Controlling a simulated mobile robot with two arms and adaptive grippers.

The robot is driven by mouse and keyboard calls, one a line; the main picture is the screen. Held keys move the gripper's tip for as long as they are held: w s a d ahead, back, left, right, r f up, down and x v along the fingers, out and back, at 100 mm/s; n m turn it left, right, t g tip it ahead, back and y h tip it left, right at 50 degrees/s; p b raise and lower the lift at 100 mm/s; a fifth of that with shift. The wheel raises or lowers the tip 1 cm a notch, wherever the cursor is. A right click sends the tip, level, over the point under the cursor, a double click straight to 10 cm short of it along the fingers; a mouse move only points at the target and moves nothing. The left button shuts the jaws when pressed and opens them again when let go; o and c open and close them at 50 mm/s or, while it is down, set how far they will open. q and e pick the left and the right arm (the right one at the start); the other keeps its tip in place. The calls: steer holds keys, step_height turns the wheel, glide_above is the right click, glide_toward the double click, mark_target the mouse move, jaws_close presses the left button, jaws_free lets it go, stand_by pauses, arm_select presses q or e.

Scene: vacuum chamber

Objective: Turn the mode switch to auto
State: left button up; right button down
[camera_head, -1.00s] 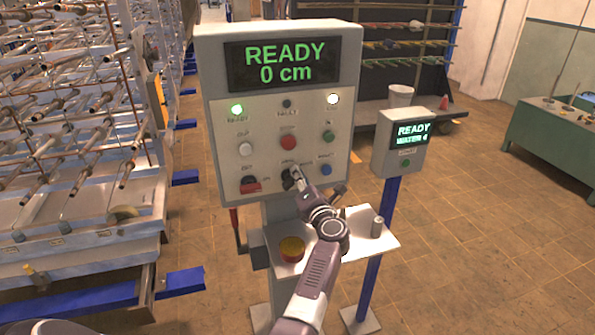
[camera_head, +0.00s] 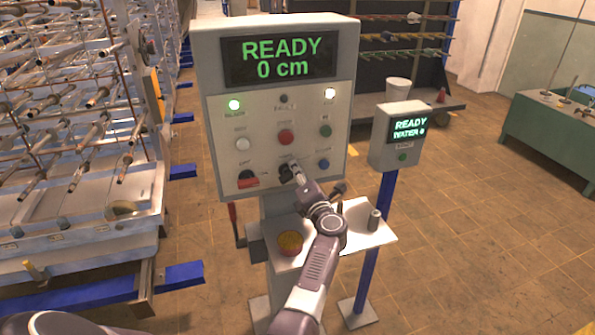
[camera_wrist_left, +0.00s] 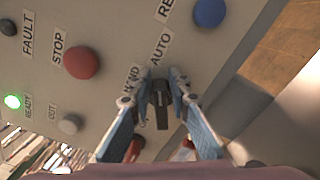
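The mode switch is a black knob on the grey control panel (camera_head: 220,125). In the left wrist view the mode switch (camera_wrist_left: 160,100) lies below the labels AUTO and one that seems to read HAND. My left gripper (camera_head: 289,172) is at the lower middle of the panel and covers part of the switch in the head view. In the wrist view its two blue-grey fingers (camera_wrist_left: 160,88) are apart, one on each side of the knob. Whether they touch it is not clear. My right gripper is not in view.
A red button (camera_wrist_left: 82,63) and a blue button (camera_wrist_left: 209,12) are near the switch. Below the panel, a shelf (camera_head: 350,235) carries a red-yellow knob (camera_head: 290,243). A smaller display box (camera_head: 398,135) stands at right. A pipe rack (camera_head: 70,130) fills the left.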

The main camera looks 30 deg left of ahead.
arm_select(q)
steer(key=shift+o, duration=1)
